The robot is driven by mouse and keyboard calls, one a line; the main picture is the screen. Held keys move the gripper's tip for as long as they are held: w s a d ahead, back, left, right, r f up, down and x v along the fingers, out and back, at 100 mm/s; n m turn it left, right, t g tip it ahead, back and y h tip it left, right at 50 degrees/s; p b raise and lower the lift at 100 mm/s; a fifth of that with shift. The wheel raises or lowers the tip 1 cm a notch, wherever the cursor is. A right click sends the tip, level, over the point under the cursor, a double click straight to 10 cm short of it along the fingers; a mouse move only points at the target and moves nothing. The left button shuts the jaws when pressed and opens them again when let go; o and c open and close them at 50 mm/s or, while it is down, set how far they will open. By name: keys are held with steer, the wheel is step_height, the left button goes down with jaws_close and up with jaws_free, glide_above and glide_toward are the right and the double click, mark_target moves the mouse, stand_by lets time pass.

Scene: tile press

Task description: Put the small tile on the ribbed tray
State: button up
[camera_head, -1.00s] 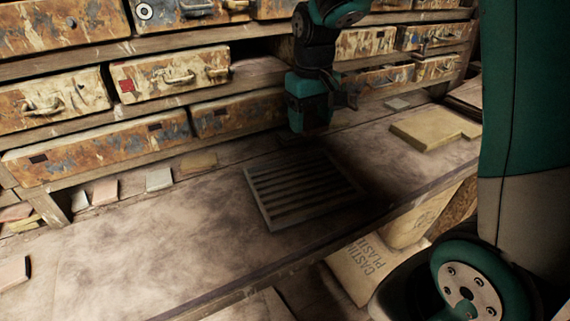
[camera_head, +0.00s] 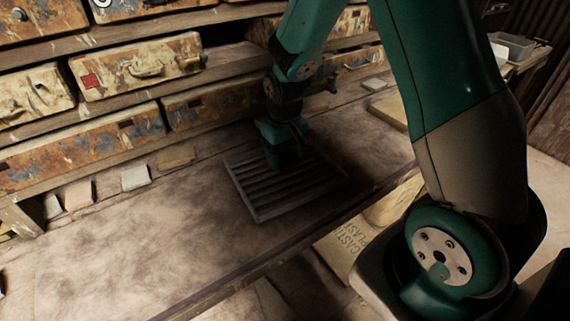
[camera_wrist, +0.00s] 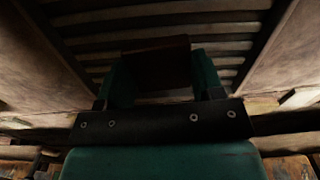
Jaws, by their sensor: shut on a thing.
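The ribbed tray (camera_head: 245,197) is a grey slatted frame lying flat on the workbench. It fills the upper part of the wrist view (camera_wrist: 90,28), below my gripper. My gripper (camera_wrist: 161,70) is shut on a small dark brown tile (camera_wrist: 160,66), held between its two green fingers over the slats. In the head view my gripper (camera_head: 284,162) is low over the back half of the tray, and the tile is hidden there. I cannot tell whether the tile touches the slats.
Several small flat tiles, such as a pale one (camera_head: 135,177), lie along the back of the workbench (camera_head: 130,245). A yellowish slab (camera_head: 388,110) lies to the right. Shelves with rusty drawers (camera_head: 130,68) stand close behind. The bench left of the tray is clear.

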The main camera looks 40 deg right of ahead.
mark_target(285, 157)
steer(key=shift+f, duration=1.8)
steer(key=shift+f, duration=0.1)
steer(key=o, duration=0.9)
steer(key=shift+o, duration=0.2)
steer(key=r, duration=0.8)
steer(key=r+b, duration=0.1)
steer(key=r, duration=0.3)
steer(key=shift+s+a+r, duration=0.15)
steer(key=shift+a+r, duration=0.15)
steer(key=s+a+r+n+y, duration=0.2)
steer(key=s+a+r+n, duration=0.1)
steer(key=s+a, duration=0.5)
steer(key=s+a+r+n+y, duration=0.2)
steer(key=s+a+r+n, duration=0.2)
steer(key=s, duration=0.8)
steer(key=a+r, duration=0.2)
steer(key=a, duration=0.2)
steer(key=shift+s, duration=0.3)
